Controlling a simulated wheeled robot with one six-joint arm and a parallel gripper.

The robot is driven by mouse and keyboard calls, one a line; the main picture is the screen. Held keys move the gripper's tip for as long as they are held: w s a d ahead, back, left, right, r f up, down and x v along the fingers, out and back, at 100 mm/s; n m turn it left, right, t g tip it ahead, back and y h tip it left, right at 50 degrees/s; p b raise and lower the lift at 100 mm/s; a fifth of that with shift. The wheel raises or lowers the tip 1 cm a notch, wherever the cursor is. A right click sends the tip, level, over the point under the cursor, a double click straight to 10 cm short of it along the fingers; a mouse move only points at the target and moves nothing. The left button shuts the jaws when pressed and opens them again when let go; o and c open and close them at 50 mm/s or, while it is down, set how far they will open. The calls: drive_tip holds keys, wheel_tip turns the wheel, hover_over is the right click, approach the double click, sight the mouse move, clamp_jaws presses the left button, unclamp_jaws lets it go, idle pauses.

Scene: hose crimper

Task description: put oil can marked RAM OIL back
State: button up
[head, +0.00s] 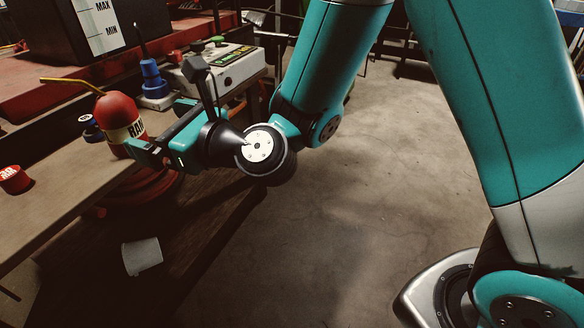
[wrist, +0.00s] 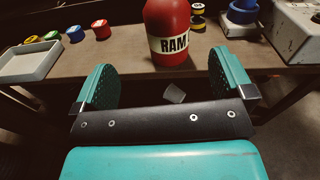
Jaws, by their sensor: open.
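The oil can is a red bottle (head: 119,114) with a thin yellow spout and a white label showing "RA" in the head view. In the wrist view the red can (wrist: 167,25) stands upright on the bench, and its label reads "RAM". My gripper (head: 150,140) is at the can's near side in the head view. In the wrist view its two teal fingers (wrist: 164,82) are spread apart, with the can ahead and between them. Nothing is held between the fingers. The can's top is cut off in the wrist view.
The bench (head: 70,183) has a red cap (head: 14,180), a blue valve-like part (head: 152,80) and a grey control box (head: 222,68). A grey tray (wrist: 30,61) and several coloured caps sit left of the can. A white container (head: 141,256) is below the bench. Open floor lies right.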

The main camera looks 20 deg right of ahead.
drive_tip(key=s+d+r+n+g, duration=0.2)
drive_tip(key=s+n+g, duration=0.65)
drive_tip(key=n, duration=0.95)
drive_tip(key=s+d+f+n+g+h, duration=0.1)
drive_tip(key=s+d+n+g+h, duration=0.3)
drive_tip(key=s+d+n+h, duration=0.4)
drive_tip(key=s+d+n, duration=0.5)
drive_tip(key=d+n, duration=0.1)
drive_tip(key=n, duration=0.1)
drive_tip(key=shift+f+n, duration=0.25)
drive_tip(key=shift+n, duration=0.05)
